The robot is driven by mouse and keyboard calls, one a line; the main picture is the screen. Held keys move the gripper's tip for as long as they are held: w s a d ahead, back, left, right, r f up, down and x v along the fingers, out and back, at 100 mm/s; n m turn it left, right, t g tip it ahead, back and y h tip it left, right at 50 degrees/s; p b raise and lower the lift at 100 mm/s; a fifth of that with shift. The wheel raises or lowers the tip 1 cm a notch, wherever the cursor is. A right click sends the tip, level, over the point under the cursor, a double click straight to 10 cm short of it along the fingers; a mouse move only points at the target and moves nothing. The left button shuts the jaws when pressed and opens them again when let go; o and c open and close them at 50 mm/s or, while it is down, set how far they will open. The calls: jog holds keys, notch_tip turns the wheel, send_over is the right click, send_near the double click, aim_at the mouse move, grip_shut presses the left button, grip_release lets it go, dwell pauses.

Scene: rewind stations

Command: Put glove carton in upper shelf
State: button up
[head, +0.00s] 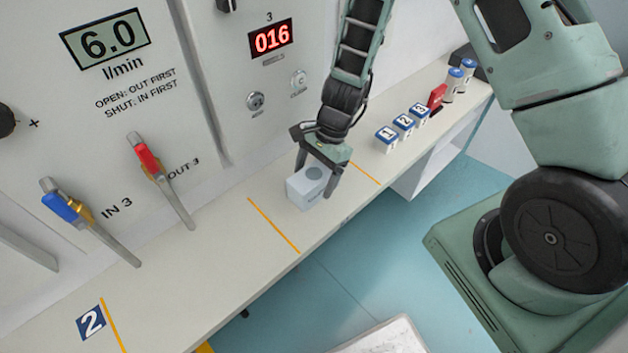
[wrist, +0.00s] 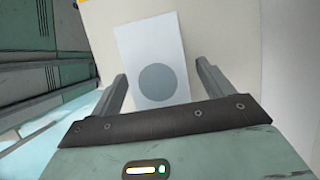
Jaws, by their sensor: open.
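A pale grey-white carton with a grey disc on top (head: 303,193) stands on the counter between two orange lines; I take it to be the glove carton. It also shows in the wrist view (wrist: 150,45). My gripper (head: 316,180) is open above it, with its fingers on either side of the carton. In the wrist view my gripper (wrist: 160,88) shows its two fingers apart, with gaps to the carton's sides. I cannot make out the upper shelf in these views.
The counter (head: 225,240) runs along a wall panel with a red-handled valve (head: 146,157) and a blue-handled valve (head: 62,207). Several numbered white-and-blue blocks (head: 403,124), a red object (head: 437,96) and blue-capped containers (head: 454,82) stand farther right. The counter left of the carton is clear.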

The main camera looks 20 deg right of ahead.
aim_at(354, 172)
jog(key=shift+x, duration=1.4)
jog(key=shift+f, duration=0.1)
jog(key=c, duration=1.3)
notch_tip(354, 172, up, 10)
jog(key=shift+r, duration=0.15)
jog(key=shift+d+f+n, duration=0.3)
jog(key=shift+d+n, duration=0.05)
jog(key=shift+n, duration=0.15)
jog(key=d+f+n+g+h, duration=0.1)
jog(key=d+f+n, duration=0.1)
jog(key=d+n, duration=0.1)
jog(key=d+f+n+g+h, duration=0.1)
jog(key=d+f+n, duration=0.1)
jog(key=d+n, duration=0.2)
jog(key=w+d+f+n+g+h, duration=0.1)
jog(key=d+f+n+h, duration=0.1)
jog(key=d+n, duration=0.2)
jog(key=shift+w+f+n, duration=0.1)
jog(key=shift+f+n, duration=0.25)
jog(key=shift+n, duration=0.35)
jog(key=shift+w+d+f+n, duration=0.1)
jog(key=shift+d+f+n, duration=0.1)
jog(key=shift+d+n, duration=0.3)
